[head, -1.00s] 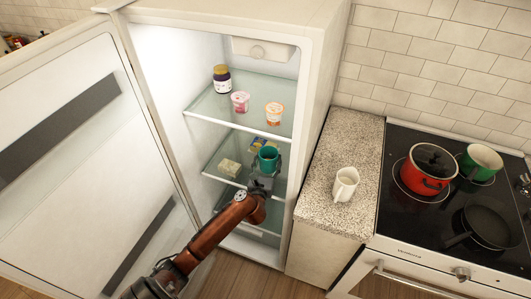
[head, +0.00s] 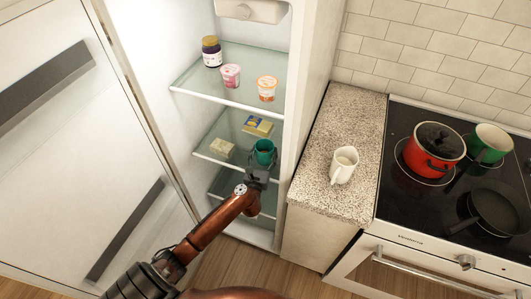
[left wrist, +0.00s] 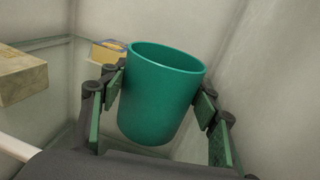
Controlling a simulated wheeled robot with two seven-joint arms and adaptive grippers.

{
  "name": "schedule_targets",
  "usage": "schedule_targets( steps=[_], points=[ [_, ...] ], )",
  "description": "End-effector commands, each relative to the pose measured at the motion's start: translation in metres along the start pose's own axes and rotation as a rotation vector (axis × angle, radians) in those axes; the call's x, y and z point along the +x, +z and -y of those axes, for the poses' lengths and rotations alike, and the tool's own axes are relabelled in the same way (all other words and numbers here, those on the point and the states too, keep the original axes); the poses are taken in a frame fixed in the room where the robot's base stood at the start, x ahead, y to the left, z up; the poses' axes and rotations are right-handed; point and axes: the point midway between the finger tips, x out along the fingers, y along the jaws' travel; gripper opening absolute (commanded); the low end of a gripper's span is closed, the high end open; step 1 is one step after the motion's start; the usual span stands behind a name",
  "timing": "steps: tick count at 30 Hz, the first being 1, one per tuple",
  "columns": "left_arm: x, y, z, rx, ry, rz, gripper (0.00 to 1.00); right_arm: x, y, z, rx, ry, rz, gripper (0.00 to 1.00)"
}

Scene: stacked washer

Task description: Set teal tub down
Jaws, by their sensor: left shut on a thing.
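The teal tub (head: 264,149) is in the head view, at the right end of the fridge's middle glass shelf (head: 237,165). My left gripper (head: 262,165) reaches into the fridge from the front and is shut on the tub. In the left wrist view the tub (left wrist: 160,95) is between the two fingers, mouth up and slightly tilted in the picture. The tub looks empty at its rim, but its inside is mostly hidden. I cannot tell whether its base touches the shelf. My right gripper is not in view.
A yellow-blue packet (head: 257,126) and a pale block (head: 222,148) lie on the same shelf, left of the tub. A dark jar (head: 211,51), a pink cup (head: 230,76) and an orange-white cup (head: 267,88) stand on the shelf above. The open fridge door (head: 70,130) is at left.

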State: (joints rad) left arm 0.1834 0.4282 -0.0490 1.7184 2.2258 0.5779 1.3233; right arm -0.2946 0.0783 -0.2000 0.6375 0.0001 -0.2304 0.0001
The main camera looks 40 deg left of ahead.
Motion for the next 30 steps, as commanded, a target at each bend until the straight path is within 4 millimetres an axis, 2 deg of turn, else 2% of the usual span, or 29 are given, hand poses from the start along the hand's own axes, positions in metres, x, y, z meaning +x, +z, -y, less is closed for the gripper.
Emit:
schedule_targets(
  steps=[6, 7, 14, 24, 30],
  points=[
    [0.000, 0.000, 0.000, 0.000, 0.000, 0.000, 0.31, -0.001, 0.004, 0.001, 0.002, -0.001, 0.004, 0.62],
    [0.000, -0.001, 0.000, 0.000, 0.000, -0.001, 0.57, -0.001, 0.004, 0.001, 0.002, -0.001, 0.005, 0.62],
    [0.000, -0.001, 0.000, 0.000, 0.000, -0.001, 0.73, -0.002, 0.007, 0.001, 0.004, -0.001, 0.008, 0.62],
    [0.000, 0.003, 0.000, 0.001, 0.000, 0.001, 0.74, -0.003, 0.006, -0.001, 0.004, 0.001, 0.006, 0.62],
    [-0.028, 0.003, 0.000, -0.001, 0.000, -0.002, 0.74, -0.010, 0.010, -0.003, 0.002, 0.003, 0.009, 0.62]
  ],
)
